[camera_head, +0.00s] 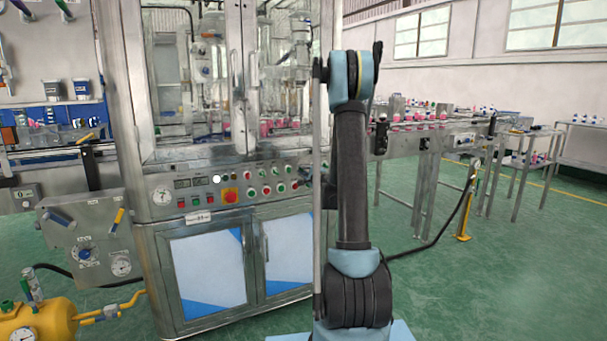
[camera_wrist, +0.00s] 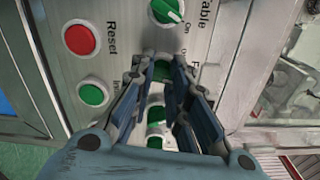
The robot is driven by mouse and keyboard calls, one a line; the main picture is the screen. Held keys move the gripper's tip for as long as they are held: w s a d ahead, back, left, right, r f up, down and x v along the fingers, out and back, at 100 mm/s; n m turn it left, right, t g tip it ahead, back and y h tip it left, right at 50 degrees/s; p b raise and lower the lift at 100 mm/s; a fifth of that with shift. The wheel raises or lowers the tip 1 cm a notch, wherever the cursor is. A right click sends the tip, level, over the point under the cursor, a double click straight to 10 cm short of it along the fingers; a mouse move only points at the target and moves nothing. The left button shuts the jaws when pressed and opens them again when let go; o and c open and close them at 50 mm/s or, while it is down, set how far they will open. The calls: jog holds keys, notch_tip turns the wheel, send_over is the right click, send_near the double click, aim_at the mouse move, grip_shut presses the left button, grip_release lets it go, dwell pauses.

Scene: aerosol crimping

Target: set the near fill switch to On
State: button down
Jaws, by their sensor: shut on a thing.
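The control panel (camera_head: 216,196) on the front of the steel machine carries several switches and buttons in the head view. In the wrist view, my gripper (camera_wrist: 163,67) is shut on a green switch knob (camera_wrist: 161,73), a finger on each side. Only the start of its label, "F", shows beside my finger, so I take it as the fill switch. The fingers hide which way the knob points. In the head view my arm hides the gripper.
A green switch (camera_wrist: 167,11) with an "On" mark lies above the held knob. A red Reset button (camera_wrist: 79,39) and a green button (camera_wrist: 93,92) lie to the left. Another green switch (camera_wrist: 155,114) sits below, between my fingers. A conveyor (camera_head: 425,125) stands at right.

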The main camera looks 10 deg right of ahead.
jog(key=shift+d+m, duration=0.15)
jog(key=shift+m, duration=1.85)
jog(key=shift+s, duration=0.1)
jog(key=c, duration=1.6)
grip_release()
